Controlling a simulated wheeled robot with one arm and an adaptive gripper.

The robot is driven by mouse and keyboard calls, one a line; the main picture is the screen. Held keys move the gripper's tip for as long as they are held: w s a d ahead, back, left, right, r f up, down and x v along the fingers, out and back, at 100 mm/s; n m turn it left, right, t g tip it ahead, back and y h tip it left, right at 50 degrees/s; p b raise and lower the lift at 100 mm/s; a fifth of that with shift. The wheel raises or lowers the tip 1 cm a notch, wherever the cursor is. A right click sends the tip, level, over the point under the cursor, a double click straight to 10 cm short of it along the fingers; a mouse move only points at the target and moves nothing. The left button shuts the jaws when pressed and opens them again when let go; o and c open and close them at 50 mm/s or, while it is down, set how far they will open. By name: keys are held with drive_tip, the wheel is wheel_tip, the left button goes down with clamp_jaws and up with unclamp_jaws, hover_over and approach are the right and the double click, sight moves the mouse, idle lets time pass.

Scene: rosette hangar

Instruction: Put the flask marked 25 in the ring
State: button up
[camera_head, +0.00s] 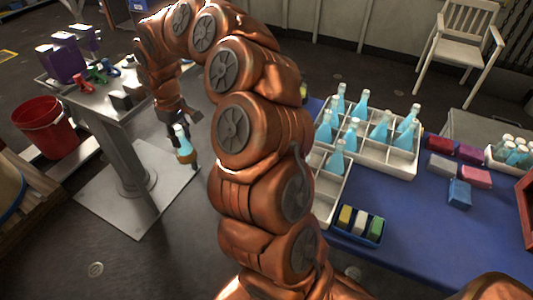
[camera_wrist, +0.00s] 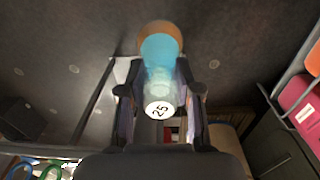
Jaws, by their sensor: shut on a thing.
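My gripper (camera_head: 183,128) is shut on a flask (camera_head: 184,148) at its upper part and holds it above the floor, beside the pedestal table. In the wrist view the flask (camera_wrist: 160,80) sits between both fingers (camera_wrist: 160,92), its white cap marked 25 facing the camera. Its body is light blue, with an orange-brown part around the far end; I cannot tell whether this belongs to the flask. The flask hangs slightly tilted in the head view. I cannot make out the ring for certain in either view.
The pedestal table (camera_head: 122,104) at left bears purple boxes (camera_head: 66,62) and red and green clamp-like pieces. A red bucket (camera_head: 44,124) stands left of it. At right a blue table (camera_head: 405,215) holds a white compartment crate (camera_head: 378,158) with several blue flasks, and coloured blocks.

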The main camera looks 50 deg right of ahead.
drive_tip(key=s+d+r+n+b, duration=0.25)
drive_tip(key=s+d, duration=0.45)
drive_tip(key=d, duration=0.4)
drive_tip(key=s+d+r+n+b, duration=0.1)
drive_tip(key=s+d+r+n, duration=0.4)
drive_tip(key=d, duration=0.6)
drive_tip(key=shift+m, duration=0.35)
drive_tip(key=shift+s+d+f, duration=0.1)
drive_tip(key=shift+s+f, duration=0.1)
drive_tip(key=shift+f, duration=1.8)
drive_tip(key=shift+s+a+f, duration=0.1)
drive_tip(key=shift+s+f, duration=0.1)
drive_tip(key=shift+f, duration=1.75)
drive_tip(key=shift+s+d+f, duration=0.1)
drive_tip(key=shift+s+f, duration=0.1)
drive_tip(key=shift+f, duration=1.8)
drive_tip(key=shift+f, duration=0.2)
drive_tip(key=o, duration=0.9)
drive_tip(key=shift+r, duration=0.1)
drive_tip(key=shift+r, duration=0.1)
